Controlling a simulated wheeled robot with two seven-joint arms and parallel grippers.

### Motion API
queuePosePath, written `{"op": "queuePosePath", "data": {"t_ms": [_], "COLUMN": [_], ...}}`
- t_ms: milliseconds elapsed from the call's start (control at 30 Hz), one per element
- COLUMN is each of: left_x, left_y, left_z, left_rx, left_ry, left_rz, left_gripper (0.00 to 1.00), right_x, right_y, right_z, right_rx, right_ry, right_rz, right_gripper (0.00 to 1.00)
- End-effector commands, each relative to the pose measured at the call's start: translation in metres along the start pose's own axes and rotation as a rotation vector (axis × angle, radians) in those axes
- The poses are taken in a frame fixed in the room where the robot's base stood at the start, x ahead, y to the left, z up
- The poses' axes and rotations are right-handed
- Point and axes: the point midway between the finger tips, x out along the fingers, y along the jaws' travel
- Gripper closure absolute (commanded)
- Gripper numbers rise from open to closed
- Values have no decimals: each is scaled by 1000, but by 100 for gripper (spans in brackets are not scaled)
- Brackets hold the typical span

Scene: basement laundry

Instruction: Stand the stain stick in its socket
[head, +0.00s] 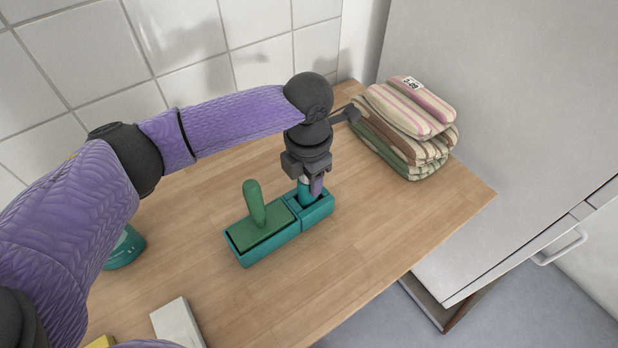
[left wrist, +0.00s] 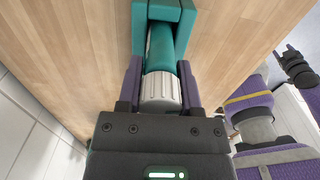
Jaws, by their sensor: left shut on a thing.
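The stain stick is a teal cylinder with a ribbed pale grey cap (left wrist: 160,92). My left gripper (head: 313,185) is shut on it at the cap, with a purple finger on each side in the left wrist view. The stick's teal body (left wrist: 160,48) points down into the square teal socket (head: 320,213) at the right end of a teal holder. The socket's rim also shows in the left wrist view (left wrist: 137,25). The stick's lower end is hidden by the socket walls, so I cannot tell how deep it sits.
A green block with an upright handle (head: 255,205) fills the holder's long left part. Folded striped cloths (head: 412,125) are stacked at the back right. A teal container (head: 125,250) and a pale block (head: 177,323) stand left and front. Bare wood (head: 400,215) lies right of the holder.

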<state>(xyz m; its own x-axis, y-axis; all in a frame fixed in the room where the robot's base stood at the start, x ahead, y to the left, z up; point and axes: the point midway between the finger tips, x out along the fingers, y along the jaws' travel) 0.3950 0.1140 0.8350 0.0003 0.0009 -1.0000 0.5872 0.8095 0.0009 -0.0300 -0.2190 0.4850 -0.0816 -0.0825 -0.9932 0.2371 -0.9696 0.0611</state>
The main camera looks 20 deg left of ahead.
Motion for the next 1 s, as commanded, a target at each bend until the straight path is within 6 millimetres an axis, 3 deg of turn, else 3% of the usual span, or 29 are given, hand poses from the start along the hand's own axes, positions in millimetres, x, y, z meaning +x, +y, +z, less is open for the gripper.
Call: {"op": "queuePosePath", "data": {"t_ms": [167,200,367,667,1000], "left_x": [1,1,1,-3,-96], "left_y": [0,0,0,0,0], "left_z": [0,0,0,0,1], "left_rx": [0,0,0,0,0], "left_ry": [0,0,0,-1,-6], "left_rz": [0,0,0,1,2], "left_gripper": [100,51,19,19,19], "right_x": [0,0,0,-2,-43], "right_y": [-5,-6,-9,-7,4], "right_z": [-4,-4,-4,3,0], "right_rx": [4,5,6,3,-5], "right_ry": [6,7,7,-2,34], "right_rz": [-7,-10,-14,-12,4], "right_gripper": [41,41,41,41,41]}}
